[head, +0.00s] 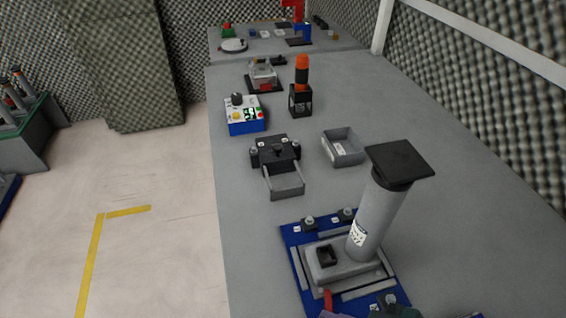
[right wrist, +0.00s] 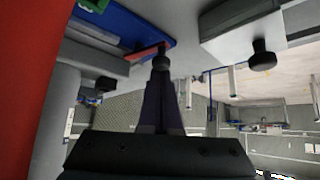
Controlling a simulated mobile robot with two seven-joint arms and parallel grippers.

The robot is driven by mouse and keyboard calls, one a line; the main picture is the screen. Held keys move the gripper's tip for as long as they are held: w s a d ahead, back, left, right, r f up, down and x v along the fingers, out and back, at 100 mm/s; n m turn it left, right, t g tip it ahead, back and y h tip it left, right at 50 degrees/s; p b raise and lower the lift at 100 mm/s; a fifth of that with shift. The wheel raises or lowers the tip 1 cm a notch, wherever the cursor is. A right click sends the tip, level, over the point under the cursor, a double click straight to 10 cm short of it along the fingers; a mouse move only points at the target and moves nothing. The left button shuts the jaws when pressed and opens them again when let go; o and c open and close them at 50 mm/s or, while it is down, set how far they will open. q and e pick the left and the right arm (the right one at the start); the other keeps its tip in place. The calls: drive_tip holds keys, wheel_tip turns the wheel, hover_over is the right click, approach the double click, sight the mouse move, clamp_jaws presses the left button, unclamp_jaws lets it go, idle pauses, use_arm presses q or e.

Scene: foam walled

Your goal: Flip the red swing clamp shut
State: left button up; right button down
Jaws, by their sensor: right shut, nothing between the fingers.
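The blue fixture plate (head: 289,243) lies at the near part of the bench, with a grey block and a leaning grey cylinder (head: 378,222) capped in black. A red clamp lever (head: 328,300) shows at the plate's near edge in the head view. In the right wrist view a red bar (right wrist: 145,52) lies beside the blue plate (right wrist: 128,25). My right gripper (right wrist: 163,68) is shut and empty, its fingertips right by the bar's end and a dark round tip. I cannot tell whether they touch. My left gripper is not in view.
A large red surface (right wrist: 25,80) fills the left of the right wrist view, very close. Beyond the plate stand a black fixture with a grey handle (head: 276,152), a grey tray (head: 343,147) and a blue-and-white button box (head: 244,115). The bench is clear to the right.

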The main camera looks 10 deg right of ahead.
drive_tip(key=shift+w+d, duration=0.15)
drive_tip(key=shift+w, duration=0.65)
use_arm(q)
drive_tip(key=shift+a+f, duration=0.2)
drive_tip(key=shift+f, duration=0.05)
use_arm(e)
drive_tip(key=shift+r, duration=0.1)
